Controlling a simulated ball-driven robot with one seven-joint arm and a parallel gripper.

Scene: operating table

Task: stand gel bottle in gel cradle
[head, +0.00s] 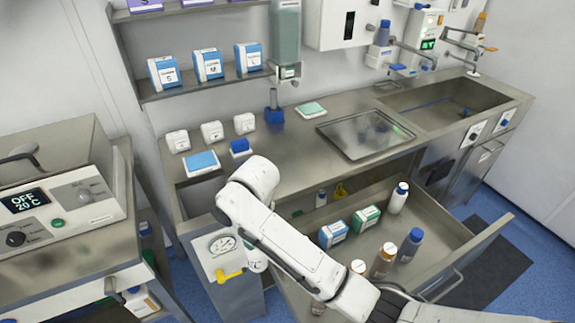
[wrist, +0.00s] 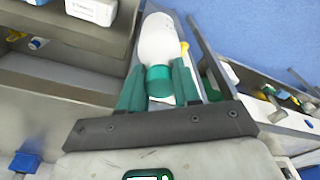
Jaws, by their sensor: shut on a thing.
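A white bottle with a green cap (wrist: 157,40) is in my gripper (wrist: 160,76) in the wrist view. The green fingers are shut around the cap end, and the white body points away from the gripper. I cannot read a label to confirm that it is the gel bottle. In the head view my white arm reaches over the front of the counter, and it hides the gripper and most of what it holds. I cannot pick out the gel cradle with certainty. A blue holder with a grey upright (head: 274,110) stands on the counter.
An open drawer (head: 478,243) holds several bottles and boxes below the counter (head: 303,163). A cabinet with a gauge and yellow handle (head: 223,262) stands beside my arm. A metal tray (head: 365,134) and small white boxes (head: 212,131) occupy the counter. Blue floor (wrist: 245,30) shows in the wrist view.

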